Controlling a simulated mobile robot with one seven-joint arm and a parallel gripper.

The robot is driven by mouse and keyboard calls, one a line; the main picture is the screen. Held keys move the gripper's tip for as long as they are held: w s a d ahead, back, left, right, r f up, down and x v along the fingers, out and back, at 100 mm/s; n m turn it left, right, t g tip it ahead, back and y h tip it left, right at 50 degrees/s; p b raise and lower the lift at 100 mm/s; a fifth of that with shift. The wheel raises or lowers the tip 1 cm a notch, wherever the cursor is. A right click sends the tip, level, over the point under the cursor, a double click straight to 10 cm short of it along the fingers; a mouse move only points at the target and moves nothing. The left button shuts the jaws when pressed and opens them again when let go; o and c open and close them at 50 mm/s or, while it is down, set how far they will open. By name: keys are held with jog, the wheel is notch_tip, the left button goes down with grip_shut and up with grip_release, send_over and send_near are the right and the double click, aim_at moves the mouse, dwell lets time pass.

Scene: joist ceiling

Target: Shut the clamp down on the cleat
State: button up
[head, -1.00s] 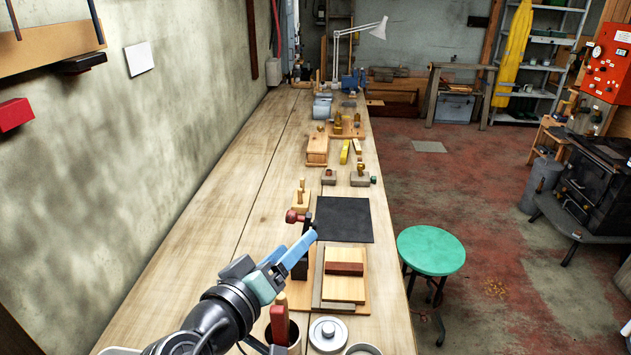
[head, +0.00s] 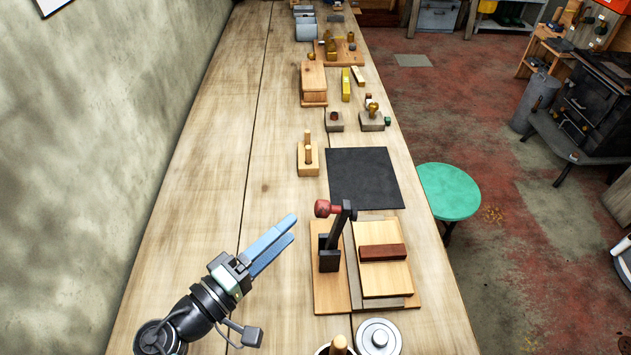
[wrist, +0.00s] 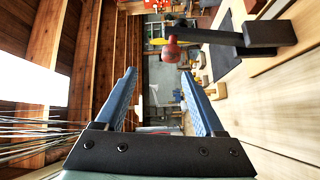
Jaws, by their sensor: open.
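The clamp (head: 330,250) is black with a red knob (head: 323,208) and stands on the left part of a wooden base. Its lever is raised, with the knob up and apart from the cleat. The cleat (head: 382,252) is a dark red-brown bar lying on a pale board (head: 385,280) to the right of the clamp. My gripper (head: 293,228) is open and empty, left of the clamp, its blue fingers pointing toward the far right. In the wrist view the knob (wrist: 170,48) shows beyond the fingertips, with the black lever (wrist: 210,37) running right. The cleat cannot be made out there.
A black mat (head: 362,178) lies beyond the clamp base. A small wooden block with pegs (head: 308,158) stands behind, left of the mat. A round metal lid (head: 378,338) lies in front. The bench's left side is clear along the wall. A green stool (head: 448,190) stands off the right edge.

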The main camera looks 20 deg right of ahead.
aim_at(327, 201)
jog(key=f+b+x, duration=0.1)
jog(key=f+x, duration=0.1)
jog(key=x, duration=1.1)
jog(key=shift+b, duration=0.4)
jog(key=shift+c, duration=0.3)
grip_shut()
jog(key=shift+r, duration=0.1)
dwell(0.5)
